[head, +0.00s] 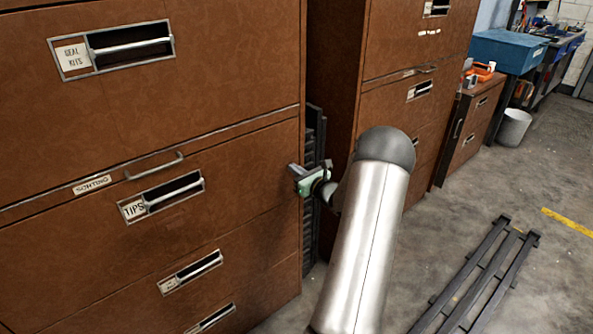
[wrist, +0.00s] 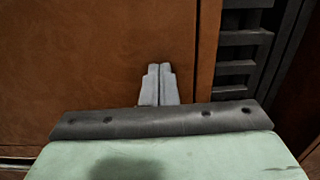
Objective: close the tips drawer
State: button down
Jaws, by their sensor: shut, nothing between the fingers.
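The tips drawer (head: 245,178) is a brown metal front with a white TIPS label and a recessed pull (head: 175,193), in the left cabinet in the head view. Its front looks flush or nearly flush with the cabinet; any small gap is hard to tell. My gripper (head: 294,176) is at the right edge of this drawer front, well right of the pull. In the wrist view my gripper's fingers (wrist: 160,70) are together and empty, pointing at a brown panel (wrist: 90,65) near its right edge. Whether the tips touch it cannot be told.
The seal kits drawer (head: 230,60) is above, with a thin handle (head: 154,166) on the strip between. Lower drawers (head: 190,272) are below. A dark slatted rack (head: 314,190) stands in the gap beside a second cabinet (head: 335,90). A dark frame (head: 480,270) lies on the floor.

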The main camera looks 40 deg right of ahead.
jog(key=s+a, duration=0.1)
jog(key=s, duration=1.3)
jog(key=shift+a, duration=0.15)
jog(key=w+a+r+n+g+y+p, duration=0.1)
jog(key=a+r+n+g+y, duration=0.3)
jog(key=a, duration=0.6)
jog(key=w+a+r+n+g+y+p, duration=0.2)
jog(key=a+n+g+y, duration=0.15)
jog(key=a+n, duration=0.5)
jog(key=w+a+r+n+g+y+p, duration=0.1)
jog(key=a+r+n+g+y, duration=0.2)
jog(key=a, duration=0.9)
jog(key=s+a+r+n+g+h+p, duration=0.25)
jog(key=s+a+n+g, duration=0.45)
jog(key=s+a+n, duration=0.45)
jog(key=s+a+r+n+h+p, duration=0.1)
jog(key=s+r+n+h+p, duration=0.2)
jog(key=s+n+h, duration=0.3)
jog(key=n, duration=0.4)
jog(key=shift+a+r, duration=0.15)
jog(key=shift+a, duration=0.15)
